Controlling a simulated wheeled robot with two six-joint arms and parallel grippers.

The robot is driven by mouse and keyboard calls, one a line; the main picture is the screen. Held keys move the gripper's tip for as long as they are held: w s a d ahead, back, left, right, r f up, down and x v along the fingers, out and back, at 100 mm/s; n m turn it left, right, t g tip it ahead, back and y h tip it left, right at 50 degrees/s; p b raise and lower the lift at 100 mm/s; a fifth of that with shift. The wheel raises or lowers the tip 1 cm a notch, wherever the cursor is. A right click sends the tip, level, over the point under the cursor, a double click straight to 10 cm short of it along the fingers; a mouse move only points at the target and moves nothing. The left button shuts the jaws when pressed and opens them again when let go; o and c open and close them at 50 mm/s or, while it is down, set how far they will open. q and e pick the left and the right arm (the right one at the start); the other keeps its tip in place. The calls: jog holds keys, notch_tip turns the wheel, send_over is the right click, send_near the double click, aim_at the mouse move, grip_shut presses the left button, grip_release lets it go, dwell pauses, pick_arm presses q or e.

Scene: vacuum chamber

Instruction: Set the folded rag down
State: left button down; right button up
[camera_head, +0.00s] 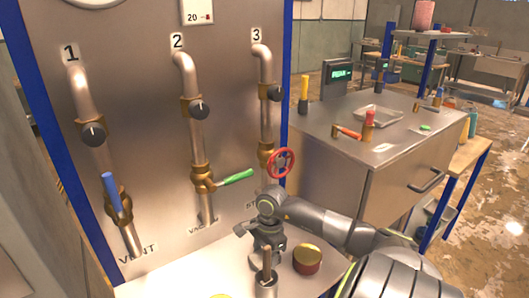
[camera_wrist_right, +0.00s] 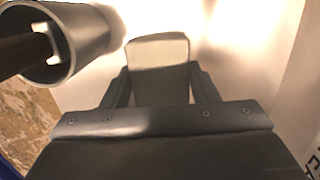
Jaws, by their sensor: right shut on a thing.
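The folded rag (camera_wrist_right: 158,52) shows in the right wrist view as a pale, greyish block between the two dark fingers of my right gripper (camera_wrist_right: 158,85). The fingers are shut on it. In the head view my right gripper (camera_head: 266,256) points down, low over the pale ledge (camera_head: 190,277) in front of the valve panel. There the rag is hidden or too small to make out. I cannot tell whether the rag touches the ledge. My left gripper is not in view.
A grey metal cup (camera_head: 266,287) with a rod in it stands close by; it also shows in the wrist view (camera_wrist_right: 88,45). Valve handles, including a red wheel (camera_head: 281,163) and green lever (camera_head: 236,177), project above.

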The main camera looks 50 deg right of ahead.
jog(key=shift+f, duration=0.35)
jog(key=o, duration=0.9)
jog(key=r, duration=0.4)
jog(key=d+r+b, duration=0.1)
jog(key=r, duration=0.3)
jog(key=r+b, duration=0.1)
jog(key=r, duration=0.3)
jog(key=shift+s+d, duration=0.2)
